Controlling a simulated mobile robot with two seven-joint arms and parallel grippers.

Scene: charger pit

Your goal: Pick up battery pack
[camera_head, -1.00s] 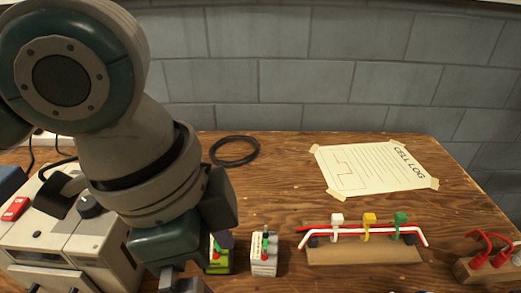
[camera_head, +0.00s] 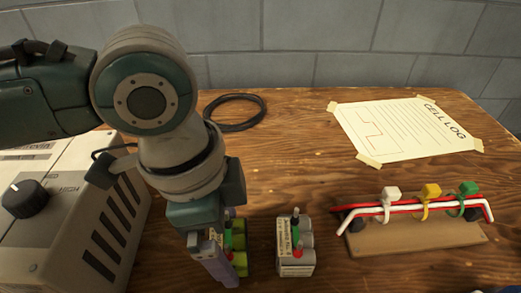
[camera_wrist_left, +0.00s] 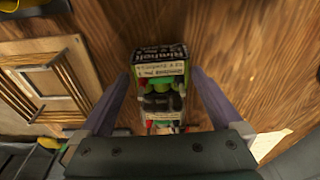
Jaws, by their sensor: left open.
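A green battery pack (camera_head: 238,246) with a black-and-white label stands on the wooden bench. In the left wrist view the pack (camera_wrist_left: 155,75) lies between the two spread fingers of my left gripper (camera_wrist_left: 163,77). The fingers are open, with a visible gap on each side of it. A second battery pack (camera_head: 296,262), grey-white with red and green terminals, stands just to the right, apart from the gripper. My right gripper is not in view.
A beige charger box (camera_head: 85,235) with a black knob and vents stands close on the left. A wooden cable rack (camera_head: 415,238) with red and white wires stands right. A black cable coil (camera_head: 235,112) and a taped paper sheet (camera_head: 405,128) lie behind, with bare bench between.

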